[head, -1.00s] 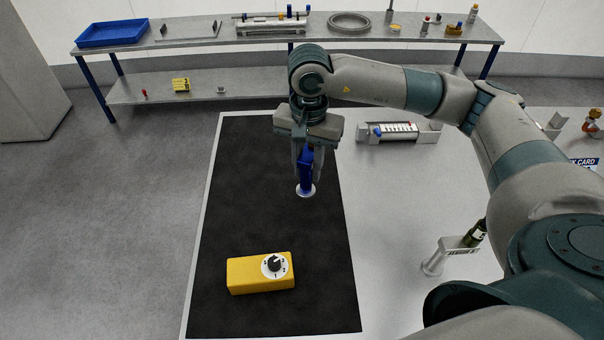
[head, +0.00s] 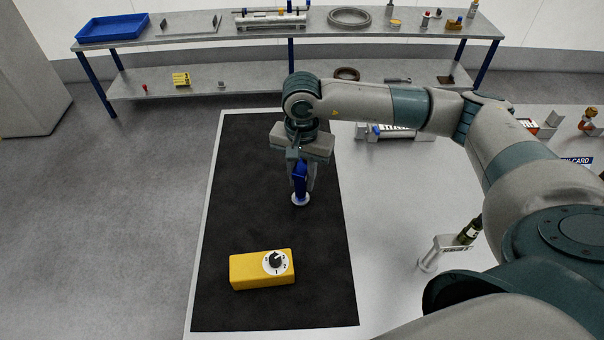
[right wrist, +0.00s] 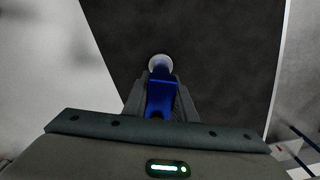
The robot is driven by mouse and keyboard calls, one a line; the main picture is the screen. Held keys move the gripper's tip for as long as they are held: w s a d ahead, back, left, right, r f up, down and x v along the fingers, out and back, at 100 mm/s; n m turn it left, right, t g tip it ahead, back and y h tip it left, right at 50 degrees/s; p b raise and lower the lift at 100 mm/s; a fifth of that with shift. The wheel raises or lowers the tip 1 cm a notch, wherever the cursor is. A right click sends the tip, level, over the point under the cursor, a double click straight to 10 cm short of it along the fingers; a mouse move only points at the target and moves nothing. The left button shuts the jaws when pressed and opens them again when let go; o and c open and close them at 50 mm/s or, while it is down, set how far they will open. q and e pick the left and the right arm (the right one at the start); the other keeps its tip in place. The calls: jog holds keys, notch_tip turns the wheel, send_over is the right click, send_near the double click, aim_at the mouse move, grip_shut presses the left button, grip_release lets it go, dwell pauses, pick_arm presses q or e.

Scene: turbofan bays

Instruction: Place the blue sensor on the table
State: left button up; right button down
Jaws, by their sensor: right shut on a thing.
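The blue sensor (head: 300,178) has a blue body and a round white disc at its lower end. It hangs upright, disc down, over the black mat on the table (head: 345,240). My right gripper (head: 301,182) is shut on its body. In the right wrist view the sensor (right wrist: 160,95) sits between the two fingers of the gripper (right wrist: 160,100), with the pale disc beyond the fingertips. I cannot tell whether the disc touches the mat. My left gripper is not in view.
A yellow box with a dial (head: 262,269) lies on the black mat (head: 270,315), nearer than the sensor. A white fixture (head: 392,132) is behind my right arm. The mat around the sensor is clear.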

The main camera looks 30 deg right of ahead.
aim_at(301, 167)
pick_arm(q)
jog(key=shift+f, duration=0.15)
pick_arm(e)
jog(key=shift+f, duration=0.15)
jog(key=c, duration=1.5)
grip_release()
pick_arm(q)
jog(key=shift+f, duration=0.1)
pick_arm(e)
jog(key=shift+o, duration=0.2)
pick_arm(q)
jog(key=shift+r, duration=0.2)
pick_arm(e)
jog(key=shift+r, duration=0.2)
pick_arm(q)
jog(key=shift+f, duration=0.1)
pick_arm(e)
jog(key=shift+r, duration=0.1)
